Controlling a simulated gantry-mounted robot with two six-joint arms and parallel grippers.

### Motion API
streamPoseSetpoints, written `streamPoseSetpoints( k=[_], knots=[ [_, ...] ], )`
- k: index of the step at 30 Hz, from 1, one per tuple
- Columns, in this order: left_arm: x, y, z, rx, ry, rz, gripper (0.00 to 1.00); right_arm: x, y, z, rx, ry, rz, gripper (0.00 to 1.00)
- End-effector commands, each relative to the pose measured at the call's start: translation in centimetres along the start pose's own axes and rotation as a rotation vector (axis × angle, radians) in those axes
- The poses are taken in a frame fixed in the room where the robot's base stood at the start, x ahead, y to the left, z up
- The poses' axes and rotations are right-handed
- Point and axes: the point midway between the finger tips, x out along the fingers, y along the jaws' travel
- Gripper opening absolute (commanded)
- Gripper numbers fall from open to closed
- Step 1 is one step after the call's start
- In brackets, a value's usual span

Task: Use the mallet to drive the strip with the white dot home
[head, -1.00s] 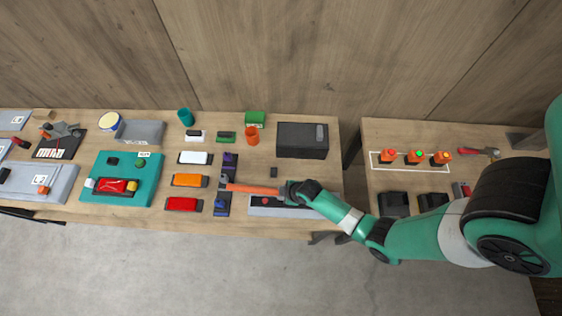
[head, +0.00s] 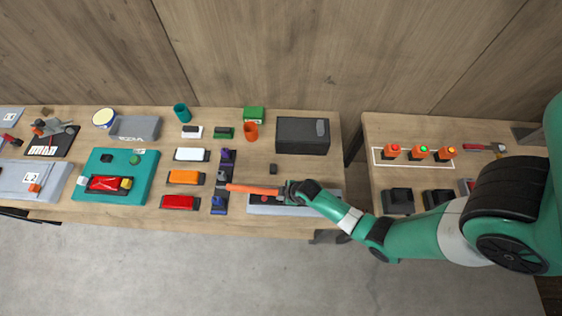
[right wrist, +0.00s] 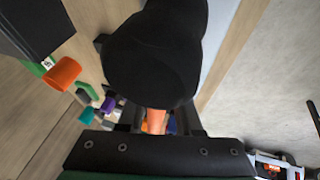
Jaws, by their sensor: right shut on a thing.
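The mallet (head: 252,189) has an orange handle and is held nearly level over the work table. My right gripper (head: 290,191) is shut on the handle's right end; the handle also shows between the fingers in the right wrist view (right wrist: 156,121). The mallet's far end lies over or beside a dark rail (head: 222,170) carrying a purple piece and a blue piece; I cannot tell whether they touch. White (head: 192,154), orange (head: 184,177) and red (head: 180,202) strips sit in dark holders left of the rail. I cannot make out a white dot on any strip. My left gripper is out of view.
A dark box (head: 303,136) stands behind my right gripper. A grey panel (head: 318,206) lies under it near the front edge. A teal tray (head: 142,188) is farther left.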

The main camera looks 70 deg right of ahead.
Motion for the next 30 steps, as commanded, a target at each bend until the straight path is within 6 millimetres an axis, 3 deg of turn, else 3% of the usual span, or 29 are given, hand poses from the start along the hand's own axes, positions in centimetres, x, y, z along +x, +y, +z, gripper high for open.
streamPoseSetpoints(
  k=[20, 30],
  knots=[
    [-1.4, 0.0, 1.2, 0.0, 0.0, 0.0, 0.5, 1.8, -0.5, 0.7, 0.0, 0.002, 0.002, 0.0],
    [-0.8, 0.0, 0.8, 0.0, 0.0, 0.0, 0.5, 1.2, -0.3, 0.4, 0.0, 0.002, 0.002, 0.0]
  ],
)
